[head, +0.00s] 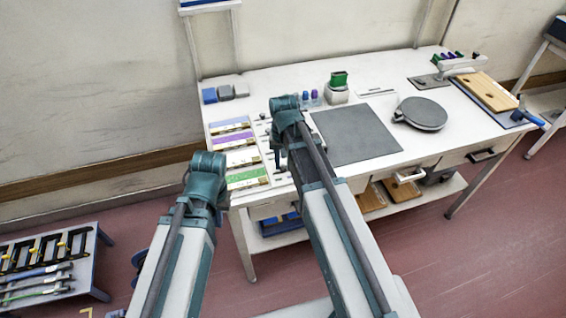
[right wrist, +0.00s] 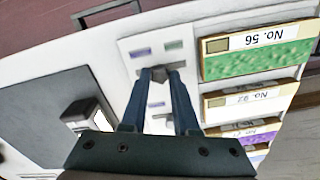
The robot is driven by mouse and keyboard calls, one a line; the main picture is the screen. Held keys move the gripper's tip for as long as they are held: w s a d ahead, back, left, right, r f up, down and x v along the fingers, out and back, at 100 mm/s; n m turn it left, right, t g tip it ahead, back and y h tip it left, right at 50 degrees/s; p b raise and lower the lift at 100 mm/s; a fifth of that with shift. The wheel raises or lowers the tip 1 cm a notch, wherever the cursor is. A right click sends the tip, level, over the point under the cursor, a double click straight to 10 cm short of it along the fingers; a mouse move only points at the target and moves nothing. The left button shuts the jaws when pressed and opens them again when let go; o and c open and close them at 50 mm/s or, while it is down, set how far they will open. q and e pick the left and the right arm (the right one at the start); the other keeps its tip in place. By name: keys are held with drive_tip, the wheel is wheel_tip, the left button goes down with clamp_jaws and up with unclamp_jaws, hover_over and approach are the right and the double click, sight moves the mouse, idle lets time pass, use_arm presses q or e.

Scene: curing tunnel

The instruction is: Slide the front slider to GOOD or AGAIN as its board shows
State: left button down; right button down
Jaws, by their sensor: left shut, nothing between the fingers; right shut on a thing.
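The front board (right wrist: 255,52), green with a white strip reading No. 56, lies at the front of the board row; it also shows in the head view (head: 247,178). Beside it is a pale slider plate (right wrist: 130,62) with a purple and a green label, whose lettering is too small to read. My right gripper (right wrist: 160,76) is shut on the dark knob of the front slider (right wrist: 160,72), roughly between the two labels. My left gripper (head: 222,204) is shut and empty, left of the table's front corner.
More boards (right wrist: 248,101) lie behind the green one, with another slider (right wrist: 160,118) beside them. A dark grey mat (head: 356,134), a round dark disc (head: 420,113) and a green-topped holder (head: 338,90) stand further right. A rack of tools (head: 50,268) is at lower left.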

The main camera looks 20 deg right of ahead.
drive_tip(key=d, duration=0.2)
drive_tip(key=shift+d, duration=0.35)
drive_tip(key=shift+a, duration=0.1)
drive_tip(key=c, duration=1)
unclamp_jaws()
drive_tip(key=o, duration=0.3)
drive_tip(key=shift+o, duration=0.2)
drive_tip(key=shift+r, duration=0.1)
drive_tip(key=shift+r+p, duration=0.45)
drive_tip(key=shift+p, duration=0.05)
wheel_tip(320, 180, up, 13)
drive_tip(key=p, duration=1.2)
drive_tip(key=shift+p, duration=0.4)
